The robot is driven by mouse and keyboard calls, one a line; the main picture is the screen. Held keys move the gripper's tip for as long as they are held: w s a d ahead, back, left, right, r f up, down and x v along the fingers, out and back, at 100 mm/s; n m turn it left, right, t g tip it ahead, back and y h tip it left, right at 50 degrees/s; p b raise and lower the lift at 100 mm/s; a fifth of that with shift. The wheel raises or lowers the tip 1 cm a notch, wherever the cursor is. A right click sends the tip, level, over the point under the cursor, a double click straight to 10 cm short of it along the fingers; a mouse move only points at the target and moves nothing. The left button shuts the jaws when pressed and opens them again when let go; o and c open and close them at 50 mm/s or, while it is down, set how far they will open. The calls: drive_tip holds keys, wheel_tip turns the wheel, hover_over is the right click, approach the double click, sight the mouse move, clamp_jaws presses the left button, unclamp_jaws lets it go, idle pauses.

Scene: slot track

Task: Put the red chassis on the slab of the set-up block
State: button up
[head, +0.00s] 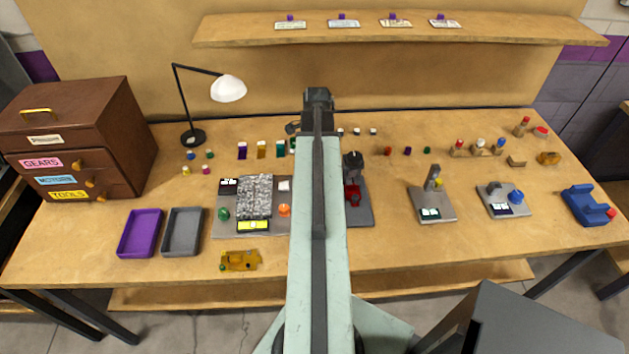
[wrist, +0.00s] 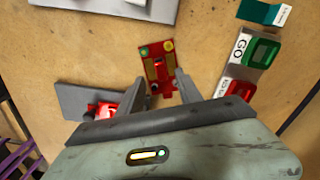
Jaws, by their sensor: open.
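The red chassis (wrist: 157,70), with yellow and green round spots, lies flat on the wooden bench in the wrist view. My gripper (wrist: 159,78) is open, with one finger on each side of the chassis's near part; I cannot tell whether either finger touches it. In the head view my arm hides that spot. I cannot tell for sure which fixture is the set-up block. A grey plate with a red part (wrist: 103,109) lies left of my gripper in the wrist view. Grey fixtures (head: 422,208) also stand on the right half of the bench in the head view.
A GO panel with a green button (wrist: 262,51) and a red one (wrist: 241,89) stands right of my gripper. A yellow chassis (head: 240,261) lies at the bench front. Trays (head: 139,234), a drawer cabinet (head: 70,130) and a lamp (head: 228,88) stand left.

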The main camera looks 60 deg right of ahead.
wheel_tip(320, 180, down, 4)
drive_tip(key=b, duration=0.3)
drive_tip(key=shift+w+f, duration=0.1)
drive_tip(key=shift+r, duration=0.2)
clamp_jaws()
wheel_tip(320, 180, up, 10)
drive_tip(key=p, duration=1)
